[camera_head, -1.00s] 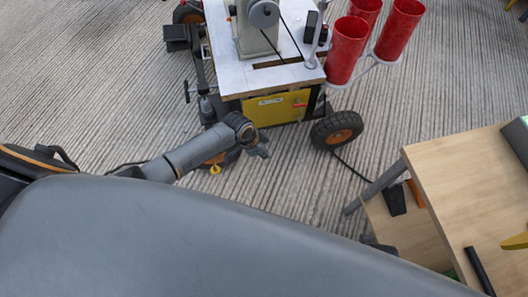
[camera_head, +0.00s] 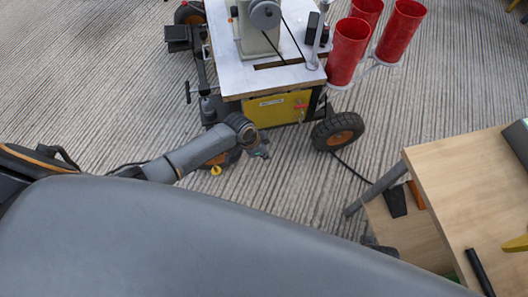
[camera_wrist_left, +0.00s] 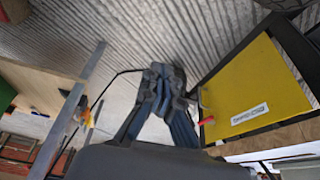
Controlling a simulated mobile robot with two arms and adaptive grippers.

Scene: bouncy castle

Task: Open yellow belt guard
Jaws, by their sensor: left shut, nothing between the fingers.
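The yellow belt guard (camera_head: 270,107) is a flat panel under the top of the wheeled cart, with a white label and a small red handle (camera_head: 300,105) near its right end. It looks shut. In the left wrist view the guard (camera_wrist_left: 258,88) fills the right side, with the red handle (camera_wrist_left: 206,121) at its left edge. My left gripper (camera_head: 262,151) is shut and empty, below and in front of the guard. In the wrist view the gripper (camera_wrist_left: 158,72) is left of the red handle, apart from it. My right gripper is not in view.
The cart's white top (camera_head: 235,70) carries a sewing machine (camera_head: 258,28). Red cups (camera_head: 348,50) hang at its right. A black wheel with an orange hub (camera_head: 337,131) stands right of the guard.

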